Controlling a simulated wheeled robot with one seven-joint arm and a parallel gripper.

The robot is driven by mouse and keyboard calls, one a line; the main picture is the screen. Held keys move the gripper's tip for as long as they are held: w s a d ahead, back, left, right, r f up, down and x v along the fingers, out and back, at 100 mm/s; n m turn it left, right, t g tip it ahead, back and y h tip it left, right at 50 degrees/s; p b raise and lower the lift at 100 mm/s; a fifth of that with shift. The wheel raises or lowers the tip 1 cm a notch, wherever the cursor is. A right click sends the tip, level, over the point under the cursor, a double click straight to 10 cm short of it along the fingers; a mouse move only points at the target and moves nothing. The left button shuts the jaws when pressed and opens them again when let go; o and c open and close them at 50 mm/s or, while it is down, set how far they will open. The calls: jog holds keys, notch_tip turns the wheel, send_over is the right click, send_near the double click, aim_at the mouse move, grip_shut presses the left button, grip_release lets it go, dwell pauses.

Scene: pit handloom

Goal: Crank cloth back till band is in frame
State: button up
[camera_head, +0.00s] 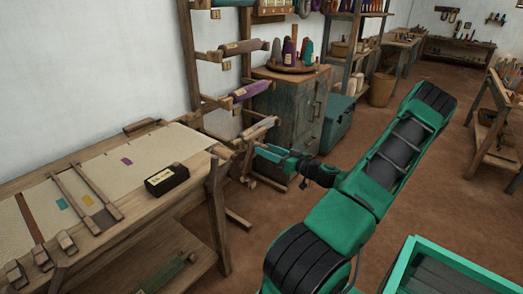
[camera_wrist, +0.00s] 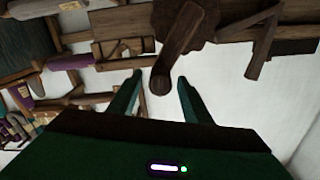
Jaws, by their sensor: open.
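The pale cloth (camera_head: 150,155) lies stretched over the wooden loom (camera_head: 215,215) at the left. A reddish-brown band (camera_head: 29,217) crosses the cloth near its left end, left of a wooden frame (camera_head: 85,200) of two bars. Small purple, teal and yellow patches show on the cloth. My gripper (camera_head: 258,151) is at the loom's right end, beside its wooden end parts. In the wrist view, my gripper (camera_wrist: 159,80) is open, with a wooden crank handle (camera_wrist: 177,45) whose rounded end lies between the fingers. I cannot tell whether they touch it.
A black box (camera_head: 167,180) with a label sits on the loom's front edge. Behind my gripper stand a grey-green cabinet (camera_head: 292,105) and a wall rack with rolls (camera_head: 245,92). A teal-rimmed bin (camera_head: 450,255) is at lower right. Brown floor (camera_head: 420,165) is open at right.

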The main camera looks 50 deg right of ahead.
jog(key=shift+w+a, duration=0.1)
jog(key=shift+w, duration=0.85)
grip_shut()
